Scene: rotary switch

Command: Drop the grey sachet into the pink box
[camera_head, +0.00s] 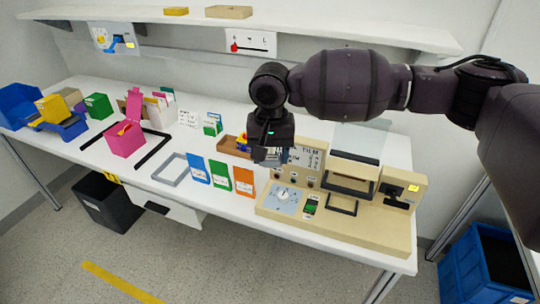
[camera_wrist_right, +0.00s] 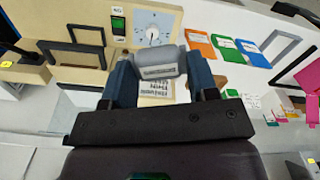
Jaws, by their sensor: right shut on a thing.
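My right gripper (camera_head: 270,152) is above the table, beside the beige switch panel. In the right wrist view, its two dark blue fingers (camera_wrist_right: 161,82) are shut on the grey sachet (camera_wrist_right: 157,61), which has a small printed label. The sachet is mostly hidden in the head view. The pink box (camera_head: 125,139) stands at the left of the table with its top open and its lid raised behind. It is well to the left of the gripper, and part of it shows at the right edge of the right wrist view (camera_wrist_right: 310,76). My left gripper is not in view.
The beige panel (camera_head: 340,225) with a rotary dial stands at the right. Blue, green and orange packets (camera_head: 221,174), a grey frame (camera_head: 170,170) and a brown tray (camera_head: 231,148) lie between gripper and pink box. Blue bins (camera_head: 18,107) stand far left. A shelf (camera_head: 330,30) hangs above.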

